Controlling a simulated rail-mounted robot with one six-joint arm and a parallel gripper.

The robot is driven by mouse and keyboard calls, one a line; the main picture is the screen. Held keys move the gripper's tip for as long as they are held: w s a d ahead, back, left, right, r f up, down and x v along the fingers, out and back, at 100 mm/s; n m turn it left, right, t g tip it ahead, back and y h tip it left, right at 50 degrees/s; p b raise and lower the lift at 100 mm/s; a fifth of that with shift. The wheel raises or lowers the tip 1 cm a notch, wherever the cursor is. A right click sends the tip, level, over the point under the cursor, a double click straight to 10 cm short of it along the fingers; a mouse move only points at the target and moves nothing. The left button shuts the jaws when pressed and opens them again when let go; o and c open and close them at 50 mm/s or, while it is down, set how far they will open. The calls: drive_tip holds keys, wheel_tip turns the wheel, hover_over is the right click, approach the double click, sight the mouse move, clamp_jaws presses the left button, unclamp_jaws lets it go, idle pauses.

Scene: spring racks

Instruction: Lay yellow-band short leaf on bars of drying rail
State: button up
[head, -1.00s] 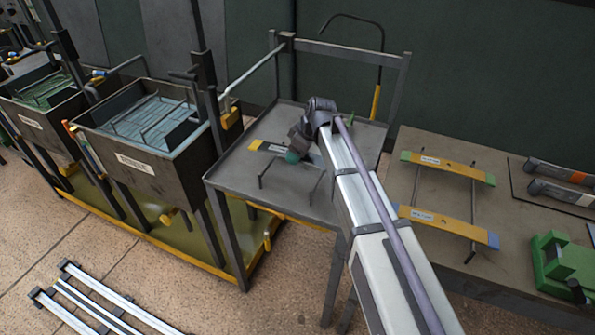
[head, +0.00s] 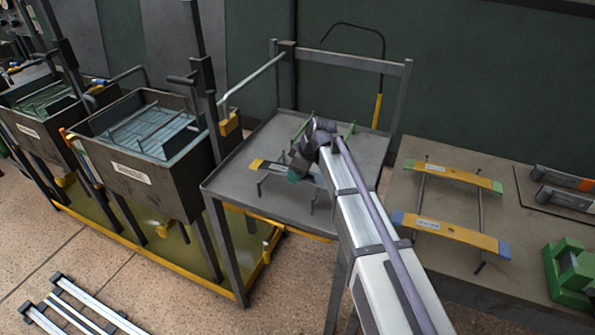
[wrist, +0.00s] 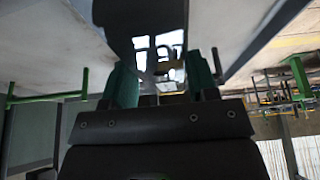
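The yellow-band short leaf (head: 257,165) is a dark grey strip with a yellow end. It lies across the front part of the two thin bars of the drying rail (head: 312,203) on the grey metal table, or just above them; I cannot tell if it touches. My gripper (head: 296,176) is at the leaf's middle with its green fingertips down, and appears shut on it; my wrist hides part of the leaf. In the wrist view the green fingers of my gripper (wrist: 163,85) show on either side of a dark and bright shape that is hard to make out.
Two dark tanks (head: 140,170) stand to the left, with a hooked rod (head: 380,70) behind the table. On the right bench, two yellow-orange strips, one with green ends (head: 450,174) and one with blue ends (head: 450,231), lie across bars. A green block fixture (head: 572,275) stands nearby.

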drive_tip(key=o, duration=0.4)
drive_tip(key=shift+o, duration=0.2)
drive_tip(key=shift+r, duration=0.1)
drive_tip(key=shift+r+p, duration=0.35)
drive_tip(key=shift+p, duration=0.1)
drive_tip(key=p+v, duration=1.1)
drive_tip(key=v, duration=0.1)
drive_tip(key=shift+s+d, duration=0.1)
drive_tip(key=shift+s, duration=0.05)
